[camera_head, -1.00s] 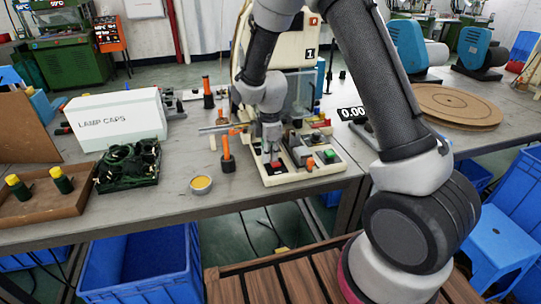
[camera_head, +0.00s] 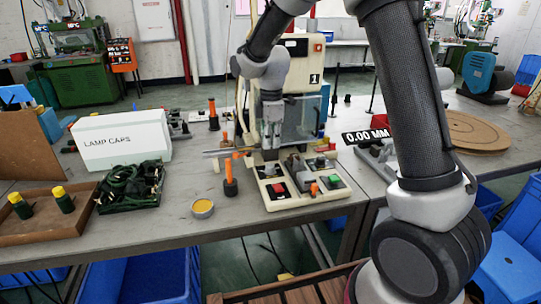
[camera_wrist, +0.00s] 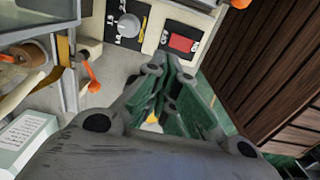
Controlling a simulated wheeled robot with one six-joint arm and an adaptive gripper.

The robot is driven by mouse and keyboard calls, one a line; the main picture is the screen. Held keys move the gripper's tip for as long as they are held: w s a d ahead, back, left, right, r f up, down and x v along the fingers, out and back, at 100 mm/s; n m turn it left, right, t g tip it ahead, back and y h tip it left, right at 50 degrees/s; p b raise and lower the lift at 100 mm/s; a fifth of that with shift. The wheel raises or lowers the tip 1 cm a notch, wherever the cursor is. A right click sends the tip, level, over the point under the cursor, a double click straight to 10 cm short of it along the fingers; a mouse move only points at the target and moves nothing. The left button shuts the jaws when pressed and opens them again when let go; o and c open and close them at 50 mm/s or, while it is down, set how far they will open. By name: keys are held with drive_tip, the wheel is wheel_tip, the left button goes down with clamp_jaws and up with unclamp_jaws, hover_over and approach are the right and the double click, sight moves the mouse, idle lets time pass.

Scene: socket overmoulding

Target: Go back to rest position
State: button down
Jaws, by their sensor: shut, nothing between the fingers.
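My gripper (camera_head: 270,143) hangs fingers-down above the back left part of the control panel (camera_head: 281,203) of the machine (camera_head: 295,60) marked 1. It is empty, and its fingers are together. In the wrist view my gripper (camera_wrist: 165,95) shows beside the panel, with the red button (camera_wrist: 185,43) and the grey knob (camera_wrist: 129,25) apart from the fingers. The red button also shows in the head view (camera_head: 278,188), below my gripper.
A white LAMP CAPS box (camera_head: 121,138), a tray of dark green parts (camera_head: 131,187), a brown tray (camera_head: 48,222) and a yellow-topped tin (camera_head: 203,208) sit to the left. An orange-handled tool (camera_head: 230,175) stands close left of the panel. A 0.00 MM display (camera_head: 366,136) is to the right.

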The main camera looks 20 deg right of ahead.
drive_tip(key=s+d+r+m+t, duration=0.1)
drive_tip(key=s+d+r+m, duration=0.4)
drive_tip(key=s, duration=0.5)
drive_tip(key=s+d+r+m+t, duration=0.2)
drive_tip(key=s+d+r+m, duration=0.3)
drive_tip(key=s, duration=0.4)
drive_tip(key=s+d+r+m+t, duration=0.1)
drive_tip(key=s+d+r+m, duration=0.4)
drive_tip(key=s, duration=0.5)
drive_tip(key=d+m, duration=0.2)
drive_tip(key=m, duration=0.1)
drive_tip(key=shift+s+r, duration=0.15)
drive_tip(key=shift+s, duration=0.2)
